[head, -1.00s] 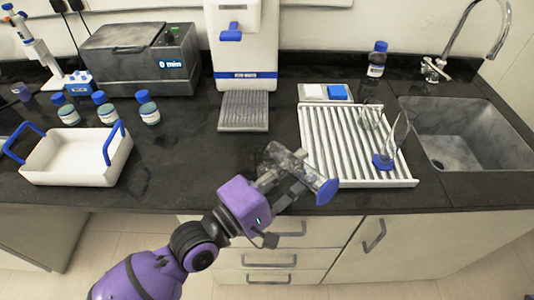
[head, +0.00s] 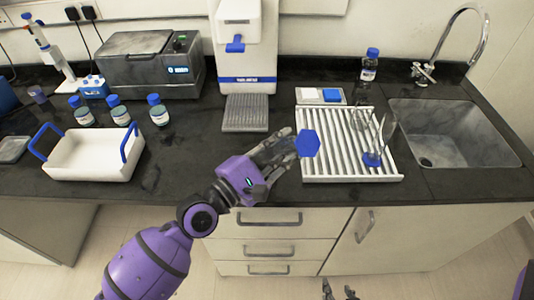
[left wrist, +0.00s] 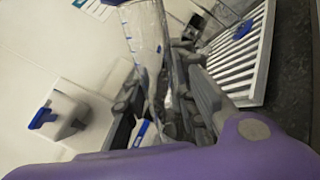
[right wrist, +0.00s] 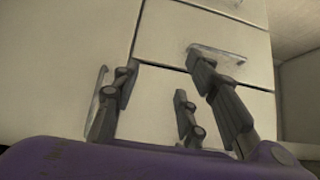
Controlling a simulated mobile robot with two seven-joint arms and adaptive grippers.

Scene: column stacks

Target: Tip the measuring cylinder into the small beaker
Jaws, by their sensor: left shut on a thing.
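The measuring cylinder is clear glass with a blue six-sided base (head: 308,143). My left gripper (head: 283,152) is shut on its body, above the counter left of the white drying rack. The cylinder is tilted, its base toward the head camera; its mouth is hidden there. In the left wrist view its glass body (left wrist: 146,40) shows blue marks. A clear glass vessel (head: 362,119), faint and possibly the small beaker, stands on the rack, apart from the gripper. My right gripper (head: 338,289) is low in front of the drawers; in the right wrist view its fingers (right wrist: 165,78) are apart and empty.
The ribbed drying rack (head: 328,172) also holds a blue-based glass piece (head: 372,159). The sink (head: 450,125) lies right. A white tray with blue handles (head: 92,169) and several blue-capped bottles stand left. A white dispenser (head: 246,50) stands behind. The counter's front edge is near.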

